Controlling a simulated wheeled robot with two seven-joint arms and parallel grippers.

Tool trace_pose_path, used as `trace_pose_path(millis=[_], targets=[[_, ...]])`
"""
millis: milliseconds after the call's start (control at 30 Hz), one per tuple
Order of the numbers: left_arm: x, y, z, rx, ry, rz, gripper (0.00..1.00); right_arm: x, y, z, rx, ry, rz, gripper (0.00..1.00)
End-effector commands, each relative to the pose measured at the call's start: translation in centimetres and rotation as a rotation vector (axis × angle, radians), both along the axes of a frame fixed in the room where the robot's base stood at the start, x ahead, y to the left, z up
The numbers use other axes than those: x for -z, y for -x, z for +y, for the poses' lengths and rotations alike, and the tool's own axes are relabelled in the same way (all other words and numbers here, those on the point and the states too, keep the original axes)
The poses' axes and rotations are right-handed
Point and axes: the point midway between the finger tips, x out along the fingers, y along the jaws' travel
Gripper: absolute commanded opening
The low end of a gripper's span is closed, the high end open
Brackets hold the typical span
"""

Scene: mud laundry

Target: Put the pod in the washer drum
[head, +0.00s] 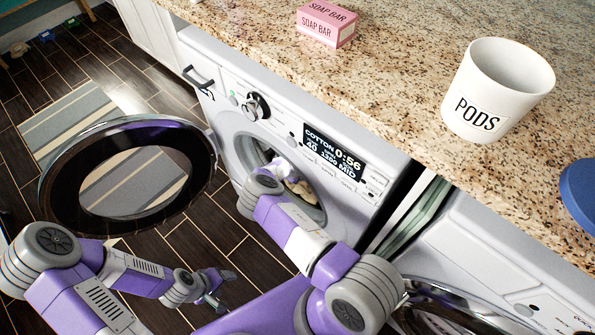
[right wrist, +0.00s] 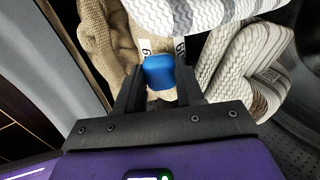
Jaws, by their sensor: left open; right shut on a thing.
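The blue pod (right wrist: 159,73) is between the fingers of my right gripper (right wrist: 160,85), which is shut on it. Around it in the right wrist view lie a tan knitted cloth (right wrist: 110,40) and white-grey ribbed cloths (right wrist: 245,75). In the head view my right arm reaches into the round opening of the washer (head: 237,150), whose door (head: 60,180) stands wide open to the left. Pale laundry (head: 301,188) shows inside the drum. The pod is hidden in the head view. My left gripper (head: 213,292) is open and empty, low over the floor.
A white PODS cup (head: 497,90) and a pink soap bar box (head: 327,24) stand on the granite counter (head: 400,50) above the washer. A blue round thing (head: 579,190) is at the right edge. A second machine (head: 480,260) stands to the right. Dark floor (head: 215,240) is clear near the left gripper.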

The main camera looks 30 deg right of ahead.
Motion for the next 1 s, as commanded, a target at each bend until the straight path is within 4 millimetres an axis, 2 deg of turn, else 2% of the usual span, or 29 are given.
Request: trace_pose_path(millis=[333, 367, 533, 833, 1000], targets=[[0.0, 0.0, 0.0, 0.001, 0.001, -0.001, 0.63, 0.3, 0.2, -0.4, 0.008, 0.0, -0.001, 0.08], [0.0, 0.0, 0.0, 0.001, 0.001, -0.001, 0.63, 0.3, 0.2, -0.3, 0.008, 0.0, -0.001, 0.42], [0.0, 0.0, 0.0, 0.001, 0.001, -0.001, 0.63, 0.3, 0.2, -0.3, 0.008, 0.0, -0.001, 0.67], [-0.1, 0.0, 0.0, 0.001, 0.001, -0.001, 0.63, 0.1, 0.2, -0.2, 0.007, -0.001, -0.002, 0.67], [-1.1, 0.0, 0.0, 0.001, 0.0, 0.0, 0.63, -2.0, 0.5, 0.8, 0.007, 0.0, -0.003, 0.67]])
